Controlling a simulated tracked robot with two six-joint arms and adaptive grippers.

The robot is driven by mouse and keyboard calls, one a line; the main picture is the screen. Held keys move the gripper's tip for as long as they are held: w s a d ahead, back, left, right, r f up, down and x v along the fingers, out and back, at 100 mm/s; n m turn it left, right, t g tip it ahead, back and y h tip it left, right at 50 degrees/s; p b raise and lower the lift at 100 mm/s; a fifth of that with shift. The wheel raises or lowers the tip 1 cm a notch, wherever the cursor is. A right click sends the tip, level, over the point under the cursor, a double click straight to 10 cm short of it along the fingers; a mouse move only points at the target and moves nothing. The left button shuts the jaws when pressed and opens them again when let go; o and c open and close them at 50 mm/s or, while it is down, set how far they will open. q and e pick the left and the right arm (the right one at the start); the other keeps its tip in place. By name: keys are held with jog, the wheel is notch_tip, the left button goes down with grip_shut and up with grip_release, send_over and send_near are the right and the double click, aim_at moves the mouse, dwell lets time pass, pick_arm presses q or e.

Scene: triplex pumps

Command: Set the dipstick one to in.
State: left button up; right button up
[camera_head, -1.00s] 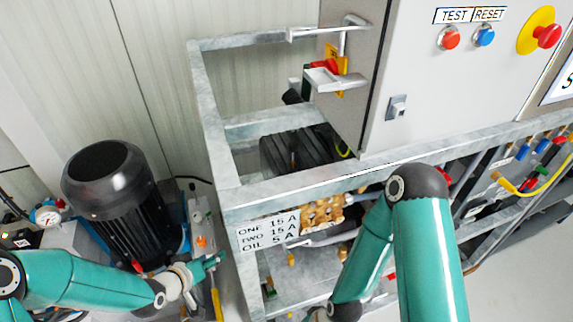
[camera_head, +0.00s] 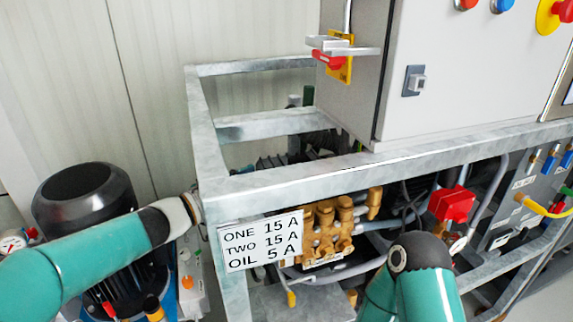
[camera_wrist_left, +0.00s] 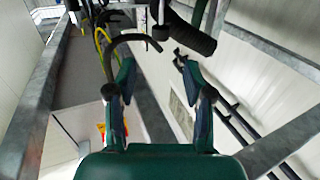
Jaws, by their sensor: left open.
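I cannot make out dipstick one for certain in either view. The brass pump block (camera_head: 322,228) sits inside the metal frame, right of the label plate reading ONE, TWO and OIL. A small yellow-tipped part (camera_head: 291,298) shows below it, too small to identify. My left arm reaches in from the left to the frame's corner post, and its gripper is hidden there in the head view. In the left wrist view my left gripper (camera_wrist_left: 155,78) is open, its fingers apart with nothing held. A curved black hose (camera_wrist_left: 133,42) shows ahead, between the fingers. My right gripper is out of view.
The galvanized frame (camera_head: 300,178) runs around the pump; its corner post is close to my left wrist. A black motor (camera_head: 85,200) stands at left. The grey cabinet (camera_head: 450,75), with a red-and-yellow switch (camera_head: 336,60), is above the frame. A red box (camera_head: 452,204) is at right.

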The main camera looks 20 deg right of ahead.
aim_at(289, 163)
pick_arm(q)
jog(key=x, duration=1.1)
jog(key=shift+w+d, duration=0.15)
jog(key=shift+d, duration=0.05)
grip_shut()
